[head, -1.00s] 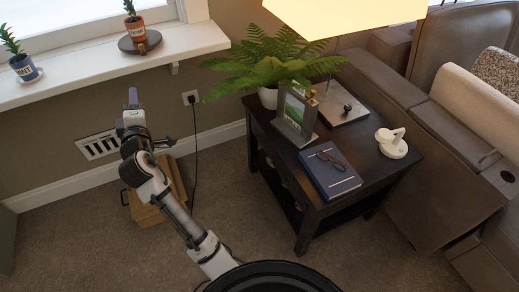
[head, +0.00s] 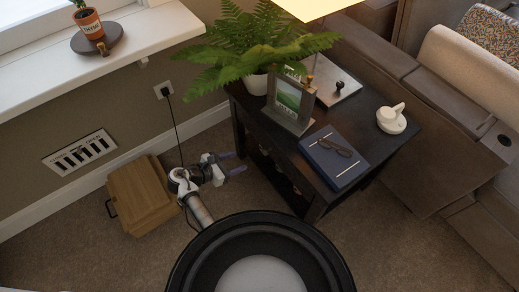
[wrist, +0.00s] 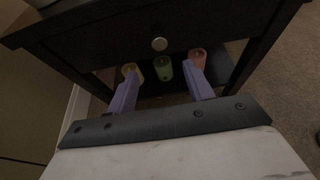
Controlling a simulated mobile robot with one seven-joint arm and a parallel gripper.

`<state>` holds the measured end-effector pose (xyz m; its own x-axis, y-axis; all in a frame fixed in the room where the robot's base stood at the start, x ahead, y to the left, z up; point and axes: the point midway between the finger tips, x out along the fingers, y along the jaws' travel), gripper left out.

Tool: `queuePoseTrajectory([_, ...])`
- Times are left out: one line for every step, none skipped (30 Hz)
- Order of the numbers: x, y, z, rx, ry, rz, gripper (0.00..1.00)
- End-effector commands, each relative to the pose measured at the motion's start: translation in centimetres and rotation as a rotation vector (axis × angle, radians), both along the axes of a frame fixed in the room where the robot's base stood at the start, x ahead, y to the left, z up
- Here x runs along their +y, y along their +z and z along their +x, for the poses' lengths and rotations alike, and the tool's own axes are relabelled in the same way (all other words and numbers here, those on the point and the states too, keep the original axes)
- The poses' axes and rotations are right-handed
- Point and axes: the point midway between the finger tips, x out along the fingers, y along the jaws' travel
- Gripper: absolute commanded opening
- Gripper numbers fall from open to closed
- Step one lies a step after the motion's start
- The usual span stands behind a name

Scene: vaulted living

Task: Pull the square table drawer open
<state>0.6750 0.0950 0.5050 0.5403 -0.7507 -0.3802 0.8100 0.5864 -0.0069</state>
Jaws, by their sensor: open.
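The dark square side table (head: 372,101) stands against the sofa, with its drawer side turned towards my gripper. In the wrist view its drawer front (wrist: 105,40) runs across the top and looks shut, with a round metal knob (wrist: 160,44) at the middle. My gripper (head: 240,161) is low beside the table's left side, its purple fingers pointing at it. In the wrist view my gripper (wrist: 160,66) is open and empty, its fingertips just below and on either side of the knob, apart from it. The knob is not clear in the head view.
Yellow, green and pink candles (wrist: 163,68) stand on the table's lower shelf. A fern (head: 262,45), picture frame (head: 288,100), blue book (head: 333,157) and lamp are on top. A wooden box (head: 140,195) sits on the carpet left of my arm. A power cord (head: 176,125) hangs behind.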

Motion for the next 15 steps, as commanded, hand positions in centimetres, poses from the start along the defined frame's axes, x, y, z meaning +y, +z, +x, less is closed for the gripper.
queuePoseTrajectory([-0.6, -0.2, 0.4, -0.001, -0.003, 0.001, 0.52])
queuePoseTrajectory([-0.9, -0.4, 0.7, 0.0, -0.003, 0.001, 0.52])
queuePoseTrajectory([-1.6, -0.7, 1.1, -0.001, -0.004, 0.002, 0.52])
queuePoseTrajectory([-2.0, -1.0, 1.4, -0.001, -0.004, 0.002, 0.52])
queuePoseTrajectory([-2.5, -1.2, 1.8, -0.001, -0.004, 0.002, 0.52])
queuePoseTrajectory([-3.2, -1.5, 2.3, -0.002, -0.004, 0.002, 0.52])
queuePoseTrajectory([-3.7, -1.8, 2.6, -0.002, -0.004, 0.002, 0.52])
queuePoseTrajectory([-4.1, -2.0, 3.0, -0.002, -0.003, 0.003, 0.52])
queuePoseTrajectory([-4.8, -2.3, 3.5, -0.003, -0.003, 0.003, 0.52])
queuePoseTrajectory([-5.3, -2.6, 3.8, -0.002, -0.003, 0.003, 0.52])
queuePoseTrajectory([-5.8, -2.9, 4.2, -0.002, -0.002, 0.004, 0.52])
queuePoseTrajectory([-6.3, -3.2, 4.6, -0.002, -0.002, 0.004, 0.52])
queuePoseTrajectory([-6.7, -3.4, 4.9, -0.002, -0.002, 0.004, 0.52])
queuePoseTrajectory([-7.1, -3.6, 5.2, -0.002, -0.002, 0.004, 0.52])
queuePoseTrajectory([-7.6, -3.8, 5.6, -0.003, -0.001, 0.005, 0.52])
